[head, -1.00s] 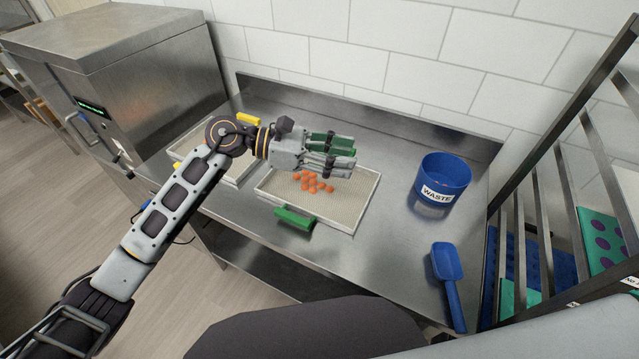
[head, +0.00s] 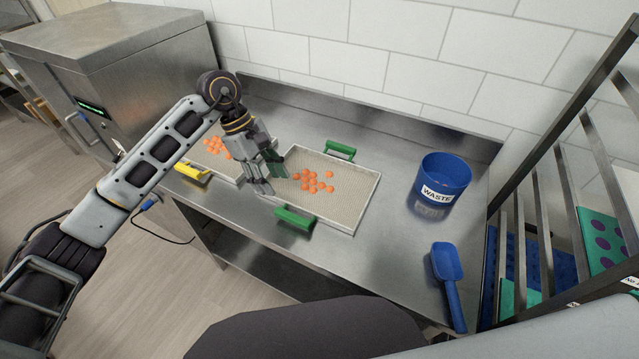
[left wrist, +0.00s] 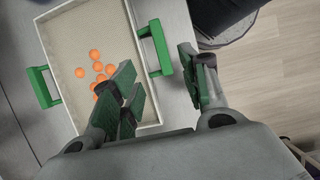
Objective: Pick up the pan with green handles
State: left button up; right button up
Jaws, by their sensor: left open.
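The pan with green handles (head: 350,205) lies flat on the steel table, with orange gummies (head: 314,182) inside. Its near green handle (head: 296,218) faces the front edge and its far green handle (head: 340,149) faces the wall. My left gripper (head: 266,184) points down over the pan's left edge, open and empty. My right gripper is not in view.
A second pan with a yellow handle (head: 192,171) and orange gummies stands left, partly behind my left gripper. A blue waste bin (head: 444,180) and blue scoop (head: 448,285) are at right. A rack (head: 560,170) stands at far right.

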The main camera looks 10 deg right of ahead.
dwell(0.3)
pick_arm(q)
jog(key=p, duration=0.2)
send_near(292, 216)
jog(key=shift+x, duration=2.5)
jog(key=shift+d, duration=0.1)
jog(key=shift+s, duration=0.1)
jog(key=shift+p+x, duration=0.45)
jog(key=shift+x, duration=0.75)
jog(key=shift+p+x, duration=0.3)
jog(key=shift+x, duration=1.05)
grip_shut()
